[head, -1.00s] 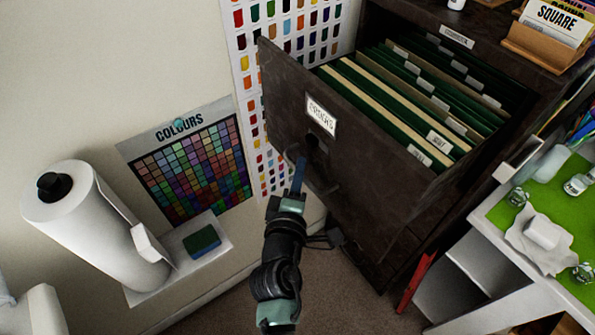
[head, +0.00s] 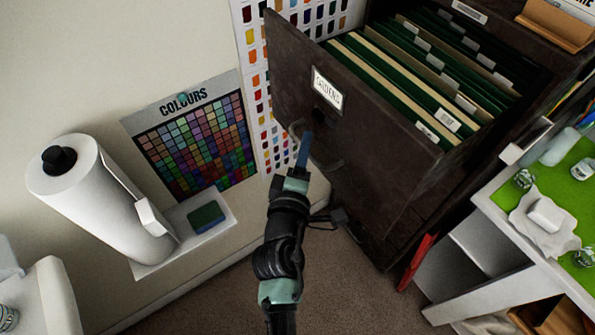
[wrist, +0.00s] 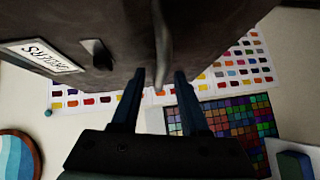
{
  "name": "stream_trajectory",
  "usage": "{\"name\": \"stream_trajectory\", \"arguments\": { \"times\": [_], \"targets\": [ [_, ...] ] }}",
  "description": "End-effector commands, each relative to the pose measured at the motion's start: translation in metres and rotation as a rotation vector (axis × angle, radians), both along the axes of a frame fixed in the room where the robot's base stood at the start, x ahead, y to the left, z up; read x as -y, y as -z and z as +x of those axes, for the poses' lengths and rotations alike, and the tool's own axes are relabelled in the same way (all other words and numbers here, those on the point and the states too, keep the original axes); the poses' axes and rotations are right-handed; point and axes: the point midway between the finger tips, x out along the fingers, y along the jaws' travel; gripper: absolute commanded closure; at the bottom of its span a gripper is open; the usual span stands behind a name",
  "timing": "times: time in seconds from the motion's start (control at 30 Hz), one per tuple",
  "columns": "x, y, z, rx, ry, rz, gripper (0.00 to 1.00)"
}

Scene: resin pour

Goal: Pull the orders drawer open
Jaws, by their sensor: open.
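The orders drawer (head: 385,145) of the dark cabinet stands pulled far out, with green and cream folders showing inside. Its front bears a white label (head: 327,91) reading ORDERS, also seen upside down in the wrist view (wrist: 40,56).
A white table with a green mat (head: 570,180) stands at the right, close to the cabinet. A paper roll (head: 95,200) and a small ledge with a green sponge (head: 206,217) are at the left by the wall. Carpeted floor (head: 350,290) is clear in front.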

Motion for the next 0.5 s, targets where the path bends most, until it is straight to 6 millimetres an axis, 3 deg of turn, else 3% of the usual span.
{"name": "stream_trajectory", "arguments": {
  "times": [0.5],
  "targets": [
    [-0.014,-0.010,-0.094,-0.003,0.000,0.000,0.55]
  ]
}}
